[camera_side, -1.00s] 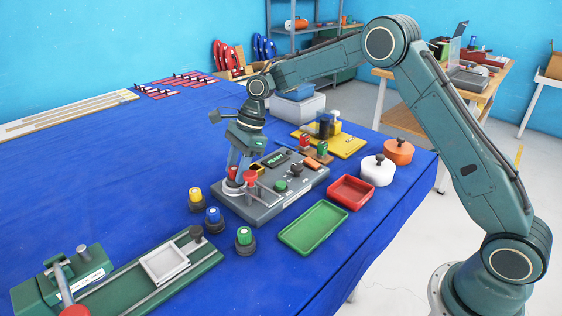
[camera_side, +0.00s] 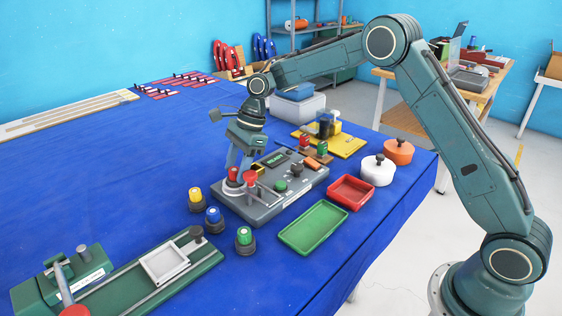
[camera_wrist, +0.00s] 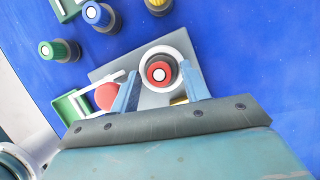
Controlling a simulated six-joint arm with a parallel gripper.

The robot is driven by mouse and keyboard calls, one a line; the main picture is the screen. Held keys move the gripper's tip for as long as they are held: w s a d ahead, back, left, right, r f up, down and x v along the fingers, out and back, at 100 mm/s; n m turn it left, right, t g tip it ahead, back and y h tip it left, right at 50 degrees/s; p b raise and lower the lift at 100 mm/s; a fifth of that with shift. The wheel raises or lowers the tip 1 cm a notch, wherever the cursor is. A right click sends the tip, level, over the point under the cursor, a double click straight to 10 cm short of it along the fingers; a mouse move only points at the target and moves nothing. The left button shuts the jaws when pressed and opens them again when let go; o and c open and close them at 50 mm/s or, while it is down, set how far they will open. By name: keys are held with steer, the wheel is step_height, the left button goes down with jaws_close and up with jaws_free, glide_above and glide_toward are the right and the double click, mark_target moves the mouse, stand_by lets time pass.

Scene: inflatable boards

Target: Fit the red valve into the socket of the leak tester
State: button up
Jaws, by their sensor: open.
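The red valve (camera_wrist: 159,73), with a dark ring and white centre, stands inside the pale round socket (camera_wrist: 174,53) of the leak tester (camera_wrist: 198,78). In the side view the valve (camera_side: 233,174) looks upright in the socket ring (camera_side: 230,188), at the near left end of the grey leak tester (camera_side: 263,214). My gripper (camera_wrist: 159,70) is open. Its two blue fingers are on either side of the valve, with gaps visible in the wrist view. Whether the valve is fully seated cannot be told.
A red-knobbed lever (camera_side: 250,176) stands close right of the socket. Yellow (camera_side: 196,194), blue (camera_side: 213,214) and green (camera_side: 244,236) valves stand in front of the tester. A green tray (camera_side: 313,228) and red tray (camera_side: 351,191) lie to the right. Open blue table lies left.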

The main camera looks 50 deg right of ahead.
steer(key=v, duration=1.1)
steer(key=shift+r, duration=0.25)
steer(key=shift+s+d, duration=0.1)
steer(key=shift+d, duration=0.05)
steer(key=s+r+n+t+h, duration=0.1)
steer(key=s+r+n, duration=0.4)
steer(key=s, duration=0.3)
steer(key=s+r+n+t+h, duration=0.1)
steer(key=s+r+n+t, duration=0.1)
steer(key=s+r+n, duration=0.55)
steer(key=s+d+f+n+t+h, duration=0.1)
steer(key=s+f+n, duration=0.3)
steer(key=s, duration=0.6)
steer(key=s+d+f+n+h, duration=0.1)
steer(key=s+d+f+n, duration=0.2)
steer(key=s, duration=0.8)
steer(key=shift+s+f+n+t, duration=0.3)
steer(key=shift+f+n+t, duration=0.1)
steer(key=shift+f, duration=0.15)
